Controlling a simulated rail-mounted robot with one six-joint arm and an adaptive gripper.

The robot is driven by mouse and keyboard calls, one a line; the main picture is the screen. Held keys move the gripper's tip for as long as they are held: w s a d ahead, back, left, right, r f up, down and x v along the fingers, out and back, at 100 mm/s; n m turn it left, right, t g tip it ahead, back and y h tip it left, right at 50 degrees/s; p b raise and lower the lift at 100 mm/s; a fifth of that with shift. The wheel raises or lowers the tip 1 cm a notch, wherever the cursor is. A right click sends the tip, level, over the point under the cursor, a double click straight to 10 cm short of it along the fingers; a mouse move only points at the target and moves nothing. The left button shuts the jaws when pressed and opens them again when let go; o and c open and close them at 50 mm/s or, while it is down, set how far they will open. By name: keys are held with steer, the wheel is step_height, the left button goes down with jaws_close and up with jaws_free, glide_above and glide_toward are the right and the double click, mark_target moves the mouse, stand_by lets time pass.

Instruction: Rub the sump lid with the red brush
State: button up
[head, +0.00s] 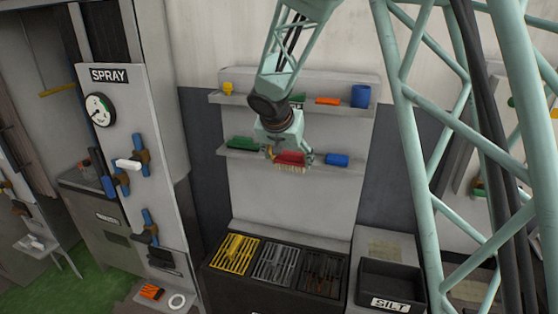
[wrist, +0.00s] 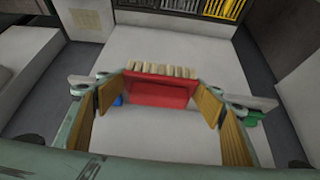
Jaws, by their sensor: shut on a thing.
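The red brush (head: 290,158) has pale bristles pointing down. My gripper (head: 289,155) is shut on it, in front of the lower wall shelf and above the bench. In the wrist view the red brush (wrist: 160,92) sits between the two tan finger pads, bristles toward the top of the picture. Below are three slatted grates in a dark bench: a yellow grate (head: 235,254), a grey grate (head: 278,264) and a dark, rusty-looking grate (head: 324,274). I cannot tell which one is the sump lid, as no readable label shows. The brush is apart from all three.
The lower shelf (head: 265,153) holds a green block (head: 241,143) and a blue block (head: 337,159). The upper shelf has a blue cup (head: 361,95). A black SILT bin (head: 390,286) stands right of the bench. The SPRAY panel (head: 120,150) stands at left.

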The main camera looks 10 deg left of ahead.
steer(key=s+d+f+b, duration=0.1)
steer(key=d+f, duration=0.1)
steer(key=d, duration=0.7)
steer(key=s+d+f+b, duration=0.1)
steer(key=s+d+f, duration=0.1)
steer(key=d, duration=0.7)
steer(key=s+d+f+m+b, duration=0.1)
steer(key=d+f, duration=0.3)
steer(key=d, duration=0.6)
steer(key=shift+s+f+h+b, duration=0.25)
steer(key=shift+s+h+b, duration=0.15)
steer(key=shift+s, duration=0.1)
steer(key=shift+d, duration=0.15)
